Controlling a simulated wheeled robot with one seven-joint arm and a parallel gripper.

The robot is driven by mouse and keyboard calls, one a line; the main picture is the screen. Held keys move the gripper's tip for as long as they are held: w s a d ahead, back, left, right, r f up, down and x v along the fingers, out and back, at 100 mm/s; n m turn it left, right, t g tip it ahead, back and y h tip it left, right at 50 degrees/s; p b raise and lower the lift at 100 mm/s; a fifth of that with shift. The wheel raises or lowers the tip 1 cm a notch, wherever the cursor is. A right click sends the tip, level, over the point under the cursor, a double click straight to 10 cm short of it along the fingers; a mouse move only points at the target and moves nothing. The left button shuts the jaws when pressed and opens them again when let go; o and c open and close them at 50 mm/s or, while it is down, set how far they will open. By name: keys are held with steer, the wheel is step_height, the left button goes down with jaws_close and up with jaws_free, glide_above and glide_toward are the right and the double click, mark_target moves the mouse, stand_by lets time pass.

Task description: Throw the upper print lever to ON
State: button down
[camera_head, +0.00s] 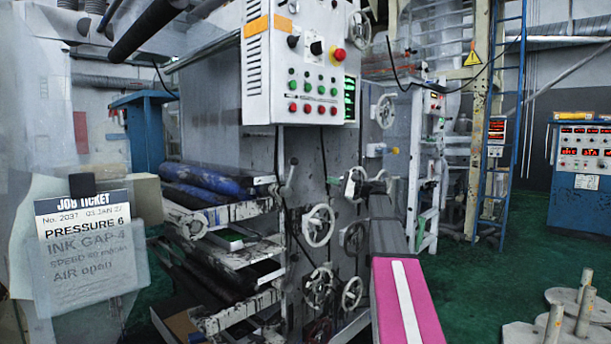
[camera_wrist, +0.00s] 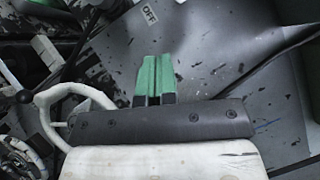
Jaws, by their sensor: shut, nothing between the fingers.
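A short lever with a dark knob (camera_head: 293,162) stands out from the grey press side panel (camera_head: 340,150), left of the middle in the head view. I cannot tell for certain that it is the upper print lever. A dark knob (camera_wrist: 26,97) is at the left of that view, near a white handwheel (camera_wrist: 72,92). No ON label is readable.
White handwheels (camera_head: 318,225) crowd the panel near my arm. A control box (camera_head: 300,60) with buttons hangs above. Ink rollers (camera_head: 215,185) are at the left. A job ticket (camera_head: 85,245) is at the far left.

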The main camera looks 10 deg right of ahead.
mark_target(290, 177)
steer(key=s+x, duration=0.2)
steer(key=x, duration=1)
steer(key=shift+a+r, duration=0.45)
steer(key=shift+a, duration=0.3)
steer(key=shift+s, duration=0.15)
steer(key=shift+a+r, duration=0.1)
steer(key=shift+s+a+r+n, duration=0.1)
steer(key=shift+s+n, duration=0.05)
steer(key=shift+n, duration=0.25)
